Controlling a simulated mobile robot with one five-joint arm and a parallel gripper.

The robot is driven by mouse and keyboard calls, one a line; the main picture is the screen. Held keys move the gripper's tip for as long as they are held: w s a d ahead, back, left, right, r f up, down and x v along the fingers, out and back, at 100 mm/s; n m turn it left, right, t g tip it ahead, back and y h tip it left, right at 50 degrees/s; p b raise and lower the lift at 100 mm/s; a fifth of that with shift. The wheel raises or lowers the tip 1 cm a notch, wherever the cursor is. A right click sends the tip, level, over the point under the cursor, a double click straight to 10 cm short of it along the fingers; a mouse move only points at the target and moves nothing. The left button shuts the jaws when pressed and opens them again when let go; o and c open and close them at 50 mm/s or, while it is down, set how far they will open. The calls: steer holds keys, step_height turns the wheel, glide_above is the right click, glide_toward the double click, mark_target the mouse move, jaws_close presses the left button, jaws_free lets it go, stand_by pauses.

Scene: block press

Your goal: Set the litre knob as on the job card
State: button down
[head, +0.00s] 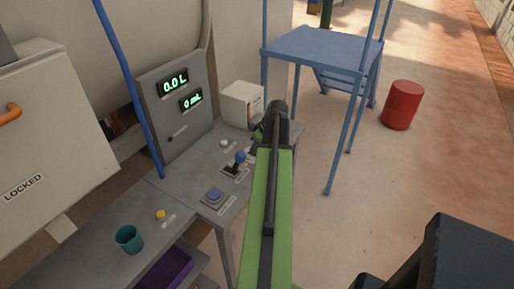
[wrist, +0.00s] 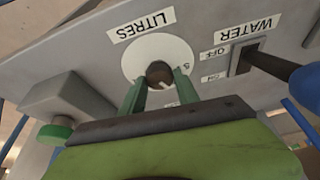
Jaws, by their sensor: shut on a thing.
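The litre knob (wrist: 158,70) is a small dark round knob with a pale mark, set in a white dial disc (wrist: 150,50) under a LITRES label (wrist: 141,24) in the wrist view. My gripper (wrist: 159,82) has its two green fingers on either side of the knob, shut on it. A "5" shows at the disc's right edge; other dial marks are unreadable or hidden. In the head view my gripper (head: 259,134) is at the console's far right, and my arm hides the knob. The upper display (head: 175,82) reads 0.0 L. I cannot make out a job card.
The water lever (wrist: 285,68) stands close to the right of the dial in the wrist view, beside OFF and ON labels. A teal cup (head: 129,239) stands left. A blue platform (head: 322,45) and red drum (head: 403,105) stand beyond.

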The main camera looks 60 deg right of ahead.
steer(key=m+h, duration=0.1)
steer(key=m, duration=0.3)
steer(key=shift+a+h, duration=0.2)
steer(key=shift+h, duration=0.2)
steer(key=shift+w+m+g+h, duration=0.1)
steer(key=shift+m+g+h, duration=0.3)
steer(key=shift+m, duration=1)
steer(key=shift+w+m+g+h, duration=0.1)
steer(key=shift+m+g+h, duration=0.3)
steer(key=shift+m, duration=1)
steer(key=shift+s, duration=0.1)
steer(key=c, duration=0.9)
jaws_free()
